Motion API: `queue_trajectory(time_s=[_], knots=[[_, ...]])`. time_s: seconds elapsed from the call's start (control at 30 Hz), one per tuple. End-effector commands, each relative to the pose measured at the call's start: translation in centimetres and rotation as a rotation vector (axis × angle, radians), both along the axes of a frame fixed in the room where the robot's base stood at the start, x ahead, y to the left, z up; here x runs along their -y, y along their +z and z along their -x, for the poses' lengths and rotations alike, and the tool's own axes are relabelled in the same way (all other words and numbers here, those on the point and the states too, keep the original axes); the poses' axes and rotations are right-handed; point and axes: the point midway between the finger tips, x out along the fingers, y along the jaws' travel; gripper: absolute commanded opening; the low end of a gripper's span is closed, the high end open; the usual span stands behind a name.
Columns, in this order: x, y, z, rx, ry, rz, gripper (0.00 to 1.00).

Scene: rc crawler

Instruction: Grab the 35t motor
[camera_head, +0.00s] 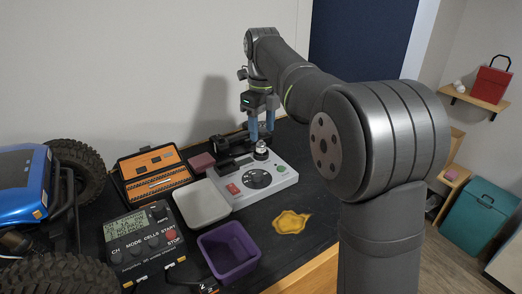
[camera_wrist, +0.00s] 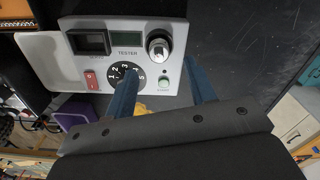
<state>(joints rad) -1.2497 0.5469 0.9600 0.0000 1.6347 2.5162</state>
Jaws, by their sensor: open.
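A short silver cylinder with a dark band (camera_head: 261,149) stands upright at the back right of the white tester (camera_head: 285,181). It looks like a motor, but I cannot read a 35t mark on it. In the wrist view the silver cylinder (camera_wrist: 158,46) sits right of the tester's small screens, just beyond my fingertips and roughly centred between them. My gripper (camera_head: 261,130) points down with its blue fingers apart, close to the cylinder. In the wrist view my gripper (camera_wrist: 160,68) is open with nothing between the fingers.
The tester carries a numbered dial (camera_head: 257,179), a red switch and a green button. A grey scale (camera_head: 202,202), purple bin (camera_head: 229,251), charger (camera_head: 144,236) and orange case (camera_head: 153,173) stand left. A yellow piece (camera_head: 291,222) lies in front. The dark mat right of the tester is clear.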

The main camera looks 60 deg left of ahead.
Motion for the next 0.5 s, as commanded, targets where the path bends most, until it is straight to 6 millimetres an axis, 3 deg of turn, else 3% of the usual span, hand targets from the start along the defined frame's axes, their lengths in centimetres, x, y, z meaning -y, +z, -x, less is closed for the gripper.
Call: queue_trajectory(time_s=[0.3,0.5], knots=[[-0.3,-4.0,0.2,-0.001,0.0,0.003,0.5],[-0.3,-5.4,0.1,0.001,0.0,0.0,0.5]])
